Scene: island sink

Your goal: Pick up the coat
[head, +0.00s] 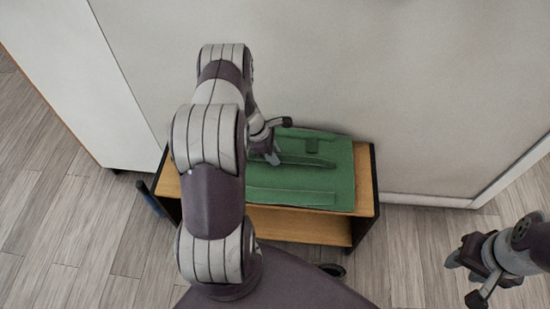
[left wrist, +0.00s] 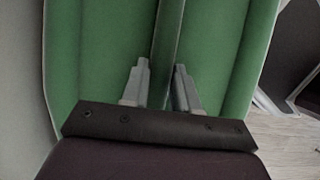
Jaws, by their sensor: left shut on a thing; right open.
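The coat (head: 322,183) is a green, flat, folded piece lying on top of a low wooden bench. My left gripper (head: 275,139) is over the coat's left part, and my arm hides some of the coat there. In the left wrist view the coat (left wrist: 215,50) fills most of the picture, and the left gripper (left wrist: 161,88) is shut on a raised green fold between its fingers. My right gripper (head: 468,279) is open and empty, out over the floor at the right, well apart from the coat.
The wooden bench (head: 300,224) has a lower shelf and dark side frames and stands against a pale wall (head: 400,80). A white cabinet (head: 70,70) stands at the left. A dark shoe-like object (head: 332,270) lies before the bench. The floor (head: 400,250) at the right is clear.

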